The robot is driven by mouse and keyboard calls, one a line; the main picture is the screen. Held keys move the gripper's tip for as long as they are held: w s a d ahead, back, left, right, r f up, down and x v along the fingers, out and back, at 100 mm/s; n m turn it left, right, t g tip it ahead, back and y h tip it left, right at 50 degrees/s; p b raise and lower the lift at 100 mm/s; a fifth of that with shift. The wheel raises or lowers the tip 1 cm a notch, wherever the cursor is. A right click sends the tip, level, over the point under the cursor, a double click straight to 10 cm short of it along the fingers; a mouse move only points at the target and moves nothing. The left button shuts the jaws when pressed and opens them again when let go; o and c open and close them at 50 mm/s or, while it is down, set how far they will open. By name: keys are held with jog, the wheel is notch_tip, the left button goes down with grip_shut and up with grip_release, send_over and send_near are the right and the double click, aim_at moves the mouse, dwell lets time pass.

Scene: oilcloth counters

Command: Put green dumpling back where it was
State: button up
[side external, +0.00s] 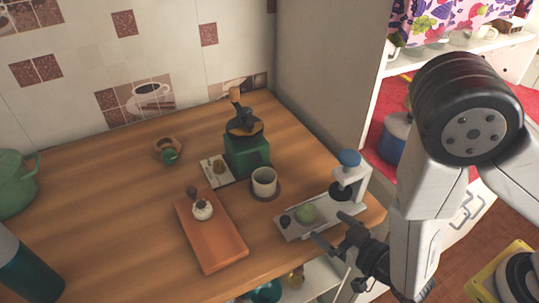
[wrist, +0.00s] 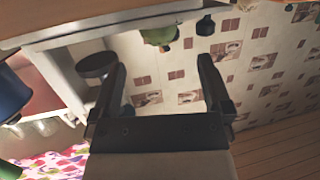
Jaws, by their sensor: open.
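The task's earlier place for the dumpling cannot be told from these frames.
A dark piece (side external: 285,220) lies beside the dumpling. An orange tray (side external: 222,250) holds a white lump.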

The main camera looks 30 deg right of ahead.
jog(key=shift+s+d+r, duration=0.15)
jog(key=shift+s, duration=0.5)
jog(key=shift+c, duration=0.2)
jog(key=c, duration=0.3)
jog(key=m+h, duration=0.1)
jog(key=m, duration=0.2)
jog(key=s+m+t+h, duration=0.1)
jog(key=m, duration=0.1)
jog(key=shift+a+m, duration=0.2)
jog(key=shift+m, duration=0.2)
jog(key=shift+w, duration=0.1)
